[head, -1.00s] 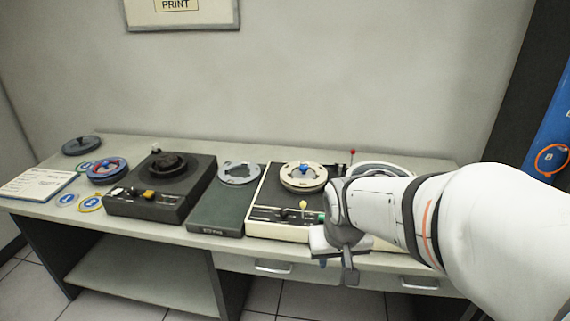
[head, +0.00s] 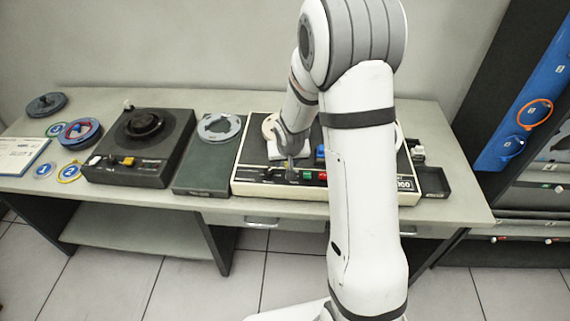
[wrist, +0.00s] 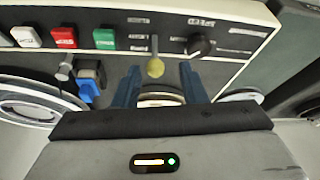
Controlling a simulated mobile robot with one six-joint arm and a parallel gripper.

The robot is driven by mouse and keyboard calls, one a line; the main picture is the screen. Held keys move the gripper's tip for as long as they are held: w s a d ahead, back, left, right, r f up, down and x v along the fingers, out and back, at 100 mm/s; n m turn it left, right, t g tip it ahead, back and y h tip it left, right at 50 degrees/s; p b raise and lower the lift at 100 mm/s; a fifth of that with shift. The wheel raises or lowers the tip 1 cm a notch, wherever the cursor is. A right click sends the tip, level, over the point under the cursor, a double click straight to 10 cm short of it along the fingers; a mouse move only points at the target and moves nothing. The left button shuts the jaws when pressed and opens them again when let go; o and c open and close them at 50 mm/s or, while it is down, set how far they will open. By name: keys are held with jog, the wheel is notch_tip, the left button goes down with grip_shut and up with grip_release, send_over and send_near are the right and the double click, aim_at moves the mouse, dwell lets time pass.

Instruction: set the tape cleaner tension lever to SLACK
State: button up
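The tape machine (head: 240,172) is a cream-edged deck with a dark control panel, partly hidden behind my arm in the head view. The small lettering beside the slot is too blurred to read, so I cannot tell the lever's setting by name. In the head view my gripper (head: 291,165) is low over the panel's front.
Green (wrist: 104,38), red (wrist: 65,37) and white (wrist: 25,37) buttons line the panel beside the lever. A black rotary knob (wrist: 200,45) is on its other side. A dark flat unit (head: 207,178) and a black turntable unit (head: 140,150) stand to the left.

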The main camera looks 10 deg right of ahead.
aim_at(287, 166)
jog(key=x, duration=0.3)
jog(key=b+x, duration=0.1)
jog(key=x, duration=0.1)
jog(key=shift+d, duration=0.25)
grip_shut()
